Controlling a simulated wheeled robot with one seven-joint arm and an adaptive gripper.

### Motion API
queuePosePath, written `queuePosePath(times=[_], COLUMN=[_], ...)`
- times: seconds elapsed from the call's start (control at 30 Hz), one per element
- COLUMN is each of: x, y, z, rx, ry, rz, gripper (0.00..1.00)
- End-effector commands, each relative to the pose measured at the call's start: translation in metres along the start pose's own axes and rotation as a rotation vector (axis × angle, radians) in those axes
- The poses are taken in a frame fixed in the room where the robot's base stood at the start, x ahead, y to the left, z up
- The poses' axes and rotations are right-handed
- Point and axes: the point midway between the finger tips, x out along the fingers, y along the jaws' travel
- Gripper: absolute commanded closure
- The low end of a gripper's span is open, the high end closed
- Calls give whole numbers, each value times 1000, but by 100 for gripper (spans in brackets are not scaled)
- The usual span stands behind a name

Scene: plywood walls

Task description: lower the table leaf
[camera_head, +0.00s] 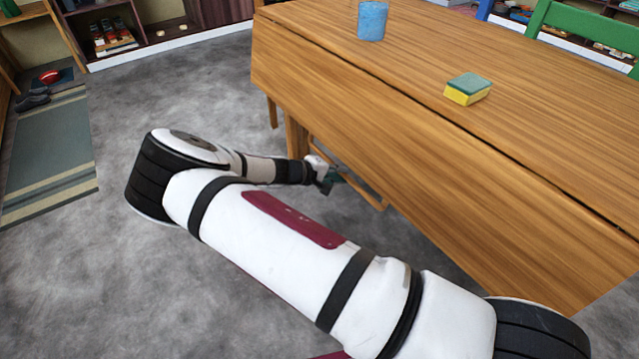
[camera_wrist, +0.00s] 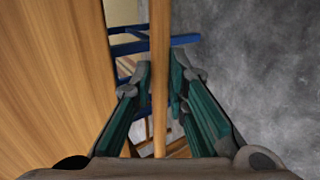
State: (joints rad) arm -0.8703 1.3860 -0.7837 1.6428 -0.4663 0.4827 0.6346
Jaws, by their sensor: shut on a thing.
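The wooden table leaf (camera_head: 400,140) slopes or hangs down from a dark seam along the near side of the tabletop (camera_head: 420,45); I cannot tell its exact angle. In the wrist view the wood panel at the left (camera_wrist: 50,80) looks like the leaf. My gripper (camera_head: 333,178) is low beside the leaf's lower edge. In the wrist view my gripper (camera_wrist: 161,88) is shut on a narrow wooden bar (camera_wrist: 160,35), with one green finger on each side. The bar looks like part of the frame under the table (camera_head: 376,198). Part of that frame is hidden behind the leaf.
A blue cup (camera_head: 372,20) and a yellow-green sponge (camera_head: 468,88) stand on the tabletop. A green chair (camera_head: 585,32) is at the far side. A striped mat (camera_head: 48,155) lies at left. Grey floor (camera_head: 75,300) in front of the table is clear.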

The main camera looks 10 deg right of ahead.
Motion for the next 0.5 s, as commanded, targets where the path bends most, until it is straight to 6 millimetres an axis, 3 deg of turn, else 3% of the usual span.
queuePosePath(times=[0.03, 0.2, 0.5], x=[13, 39, 61], y=[-4, 5, 12], z=[1, 1, 2], rx=[1, 0, -3], ry=[-1, 0, 1], rz=[-8, -13, -17], gripper=[100, 100, 100])
